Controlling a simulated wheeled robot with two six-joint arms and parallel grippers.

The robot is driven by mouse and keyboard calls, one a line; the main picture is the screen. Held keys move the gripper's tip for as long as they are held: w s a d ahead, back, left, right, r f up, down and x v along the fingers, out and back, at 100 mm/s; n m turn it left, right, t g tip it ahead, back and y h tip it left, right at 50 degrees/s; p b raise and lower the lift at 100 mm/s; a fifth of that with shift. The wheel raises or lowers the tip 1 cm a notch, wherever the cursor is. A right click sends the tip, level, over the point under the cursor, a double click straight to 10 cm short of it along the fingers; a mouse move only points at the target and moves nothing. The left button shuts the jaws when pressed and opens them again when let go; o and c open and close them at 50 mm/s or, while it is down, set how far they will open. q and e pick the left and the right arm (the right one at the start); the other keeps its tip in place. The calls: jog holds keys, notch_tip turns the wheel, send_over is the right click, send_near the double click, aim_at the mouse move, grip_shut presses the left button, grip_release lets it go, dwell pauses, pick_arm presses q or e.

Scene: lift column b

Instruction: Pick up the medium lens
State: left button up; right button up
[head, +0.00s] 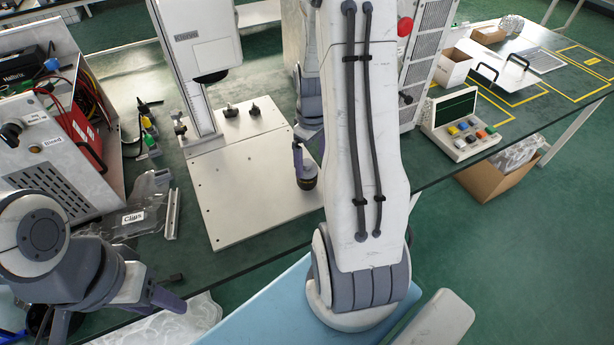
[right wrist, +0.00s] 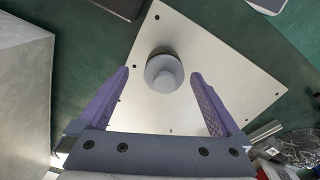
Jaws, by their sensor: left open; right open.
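A short dark cylindrical piece (head: 307,183), seemingly the medium lens, stands on the right part of the pale metal plate (head: 235,205). In the right wrist view it is a round piece with a smooth grey top (right wrist: 165,74), seen from above on the plate (right wrist: 205,62). My right gripper (right wrist: 159,78) is open, with its two purple fingers on either side of the piece and a visible gap to each. In the head view the right gripper (head: 307,163) is partly hidden behind my right arm. My left gripper (head: 118,308) is open and empty at the lower left, away from the plate.
A white upright column (head: 190,70) rises at the plate's back, with small dark knobs (head: 241,108) beside it. An instrument box (head: 60,150) and a bag labelled Clips (head: 140,210) stand left. A button box (head: 460,125) stands right.

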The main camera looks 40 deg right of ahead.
aim_at(307, 171)
jog(key=f, duration=0.5)
jog(key=shift+w+a+f, duration=0.1)
jog(key=shift+w+a, duration=0.25)
jog(key=shift+c, duration=0.3)
grip_shut()
